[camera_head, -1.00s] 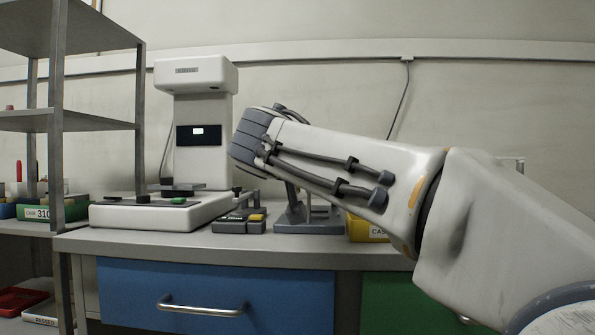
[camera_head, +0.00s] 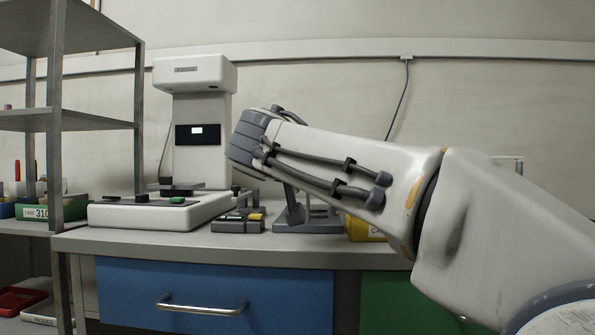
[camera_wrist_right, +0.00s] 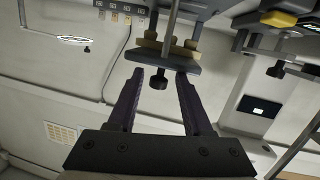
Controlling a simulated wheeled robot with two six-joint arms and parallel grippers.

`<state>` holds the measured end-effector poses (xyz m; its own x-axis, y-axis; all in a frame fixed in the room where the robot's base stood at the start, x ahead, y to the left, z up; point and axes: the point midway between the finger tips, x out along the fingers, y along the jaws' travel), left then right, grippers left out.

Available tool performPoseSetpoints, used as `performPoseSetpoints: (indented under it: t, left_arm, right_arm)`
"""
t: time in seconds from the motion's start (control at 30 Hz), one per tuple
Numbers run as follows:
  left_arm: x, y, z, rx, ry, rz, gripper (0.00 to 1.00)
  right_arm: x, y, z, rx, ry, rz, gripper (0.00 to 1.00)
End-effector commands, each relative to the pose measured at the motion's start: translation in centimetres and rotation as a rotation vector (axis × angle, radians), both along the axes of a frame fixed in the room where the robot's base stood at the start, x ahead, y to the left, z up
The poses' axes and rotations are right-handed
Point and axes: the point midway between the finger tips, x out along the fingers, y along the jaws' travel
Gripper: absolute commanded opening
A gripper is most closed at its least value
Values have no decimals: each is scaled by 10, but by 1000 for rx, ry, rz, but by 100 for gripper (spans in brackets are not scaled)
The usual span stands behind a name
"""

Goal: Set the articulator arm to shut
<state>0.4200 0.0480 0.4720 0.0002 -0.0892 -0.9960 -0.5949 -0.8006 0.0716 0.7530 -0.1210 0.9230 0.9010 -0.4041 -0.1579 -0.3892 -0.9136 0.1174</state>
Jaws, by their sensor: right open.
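The articulator's grey base (camera_head: 312,219) stands on the bench in the head view, and my right arm hides most of its upper part. In the right wrist view, which is upside down, the articulator's grey plate (camera_wrist_right: 165,58) with tan pieces and a black knob (camera_wrist_right: 159,80) shows near the fingertips. My right gripper (camera_wrist_right: 160,73) is open, with one dark finger on each side of the knob. I cannot tell whether the fingers touch the plate. In the head view the right fingers are hidden behind my wrist. My left gripper is not in view.
A white machine with a small screen (camera_head: 197,131) stands left of the articulator. A small dark box with yellow and black parts (camera_head: 238,221) lies between them. A yellow case (camera_head: 362,229) is partly hidden by my arm. A metal shelf (camera_head: 58,120) stands at left.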

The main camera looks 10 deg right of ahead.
Motion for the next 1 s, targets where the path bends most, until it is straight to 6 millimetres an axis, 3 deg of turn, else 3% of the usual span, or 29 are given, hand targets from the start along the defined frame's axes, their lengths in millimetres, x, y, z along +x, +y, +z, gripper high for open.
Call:
performPoseSetpoints:
  t: [0.13,0.4,0.6,1.0]
  left_arm:
    - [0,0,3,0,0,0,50]
    - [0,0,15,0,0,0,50]
    - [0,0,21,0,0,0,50]
    - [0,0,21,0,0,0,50]
  right_arm:
    - [-13,10,-1,2,12,8,58]
    - [-63,30,11,1,6,9,58]
    - [-87,40,16,0,4,4,58]
    - [-94,42,16,1,1,0,58]
